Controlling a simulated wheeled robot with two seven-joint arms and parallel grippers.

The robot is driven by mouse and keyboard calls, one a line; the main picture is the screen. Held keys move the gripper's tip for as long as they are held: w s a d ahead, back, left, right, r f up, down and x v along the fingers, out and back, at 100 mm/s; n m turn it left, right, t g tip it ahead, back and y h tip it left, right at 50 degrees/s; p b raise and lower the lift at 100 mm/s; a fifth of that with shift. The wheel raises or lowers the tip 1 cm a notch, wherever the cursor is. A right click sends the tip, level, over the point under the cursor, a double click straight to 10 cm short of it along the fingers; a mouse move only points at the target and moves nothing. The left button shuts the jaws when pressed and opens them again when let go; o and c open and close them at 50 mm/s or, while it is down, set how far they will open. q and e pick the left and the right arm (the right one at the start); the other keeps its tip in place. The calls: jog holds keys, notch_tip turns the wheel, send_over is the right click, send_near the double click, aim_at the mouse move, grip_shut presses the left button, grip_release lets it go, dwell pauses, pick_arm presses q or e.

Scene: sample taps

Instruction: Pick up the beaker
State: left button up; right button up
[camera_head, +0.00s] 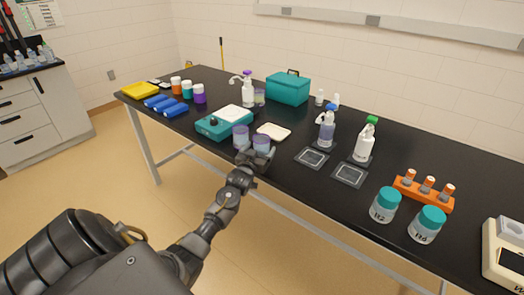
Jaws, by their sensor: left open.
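Two small clear beakers with a purple tint stand near the front edge of the black table: a left beaker (241,135) and a right beaker (261,144). A similar purple-tinted vessel (260,97) stands farther back beside a spray bottle. My left gripper (257,157) is open at the front edge, right by the two front beakers, and covers their lower parts. I cannot tell whether its fingers are around the right beaker or just in front of it. My right gripper is not in view.
A teal stirrer-like device (222,125) stands left of the beakers, with a pale flat pad (273,131) behind them. Tap bottles (326,130) (365,142) stand to the right near dark square mats (312,157). Teal-lidded jars (385,206) and an orange tube rack (424,194) are farther right.

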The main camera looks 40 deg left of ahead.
pick_arm(q)
jog(key=shift+w+a, duration=0.1)
jog(key=c, duration=1.1)
jog(key=shift+r, duration=0.15)
jog(key=shift+r+b, duration=0.45)
jog(key=shift+r, duration=0.6)
jog(key=shift+s+r+b, duration=0.2)
jog(key=shift+s+r, duration=1.55)
jog(key=shift+s, duration=0.55)
jog(key=shift+s+r+b, duration=0.15)
jog(key=shift+s+r, duration=1.65)
jog(key=shift+s, duration=0.5)
jog(key=shift+s+r+b, duration=0.2)
jog(key=shift+s+r, duration=1.55)
jog(key=shift+s, duration=0.55)
jog(key=shift+s, duration=0.1)
